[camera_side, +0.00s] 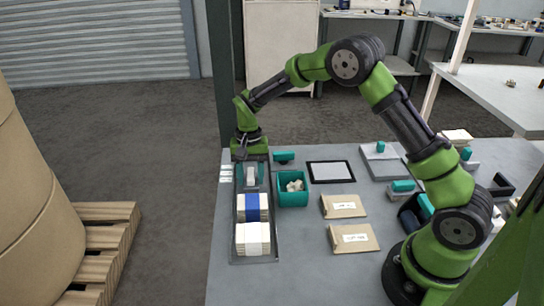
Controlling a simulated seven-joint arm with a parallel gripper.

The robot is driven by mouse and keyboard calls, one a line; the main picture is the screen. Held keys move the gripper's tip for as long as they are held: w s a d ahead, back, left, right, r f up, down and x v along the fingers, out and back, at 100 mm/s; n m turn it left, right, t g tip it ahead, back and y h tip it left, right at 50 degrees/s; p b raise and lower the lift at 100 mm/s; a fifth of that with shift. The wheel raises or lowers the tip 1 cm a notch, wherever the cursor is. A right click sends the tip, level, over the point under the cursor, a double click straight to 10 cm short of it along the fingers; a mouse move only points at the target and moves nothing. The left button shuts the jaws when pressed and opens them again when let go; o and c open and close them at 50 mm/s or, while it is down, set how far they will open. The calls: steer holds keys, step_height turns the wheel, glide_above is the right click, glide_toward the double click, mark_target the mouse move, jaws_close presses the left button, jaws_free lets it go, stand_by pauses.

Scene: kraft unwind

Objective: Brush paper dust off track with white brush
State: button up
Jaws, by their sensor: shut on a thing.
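The track (234,225) is a long dark grey channel running from the far left corner of the table toward the front. My gripper (251,158) is over its far end, pointing down. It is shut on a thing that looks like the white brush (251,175). This pale piece shows just below the fingers, between teal parts at the far end of the track. I cannot tell whether it touches the track floor. Two paper stacks stand in the track, one with a blue band (252,208) and one with a white band (253,239). Paper dust is too small to make out.
A teal bin (293,201) with crumpled pale pieces stands right beside the track. A teal-topped item (284,157), a black-framed white panel (331,172) and two labelled kraft packets (343,206) (353,239) lie further right. The table front is clear.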

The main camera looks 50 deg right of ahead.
steer(key=shift+w+d, duration=1.9)
steer(key=shift+d, duration=0.1)
steer(key=shift+s, duration=0.4)
steer(key=shift+s+a, duration=2.5)
steer(key=shift+w+d, duration=2.5)
steer(key=shift+w+d+r, duration=0.1)
steer(key=shift+w+d, duration=0.05)
steer(key=shift+w, duration=0.05)
step_height(320, 180, up, 8)
steer(key=shift+r, duration=0.15)
